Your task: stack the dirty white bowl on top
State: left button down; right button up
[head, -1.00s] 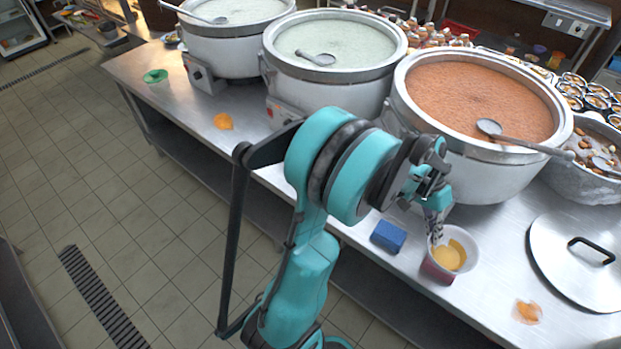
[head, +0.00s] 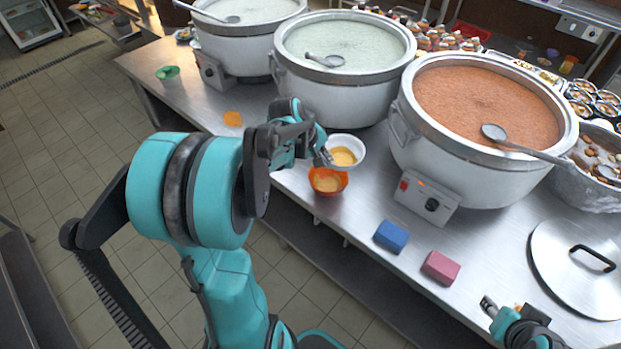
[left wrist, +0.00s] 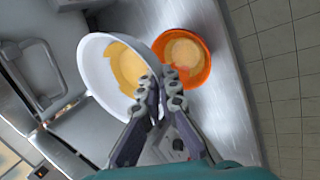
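The dirty white bowl (head: 351,143), stained yellow inside, is held by its rim in my left gripper (head: 325,157). In the left wrist view the fingers (left wrist: 160,84) close on the rim of the white bowl (left wrist: 96,73). An orange bowl (head: 322,188) with pale residue inside stands on the counter near its front edge. It also shows in the left wrist view (left wrist: 203,73), right of the white bowl. The white bowl is beside and behind it, not over its middle; the gap in height is unclear. My right gripper (head: 489,306) is at the lower right; its opening is unclear.
Large stockpots (head: 485,105) line the counter behind the bowls, with ladles in them. A blue sponge (head: 391,236), a pink-red sponge (head: 441,267) and a metal lid (head: 580,262) lie to the right. A green bowl (head: 168,75) stands far left. Bare counter lies between the orange bowl and blue sponge.

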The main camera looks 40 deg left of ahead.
pick_arm(q)
jog(key=s+a+f+b, duration=0.3)
jog(key=a+f, duration=0.1)
jog(key=f, duration=0.3)
jog(key=shift+s+a+f, duration=0.2)
jog(key=shift+f+b, duration=0.55)
jog(key=shift+f, duration=0.1)
jog(key=c, duration=1.7)
grip_release()
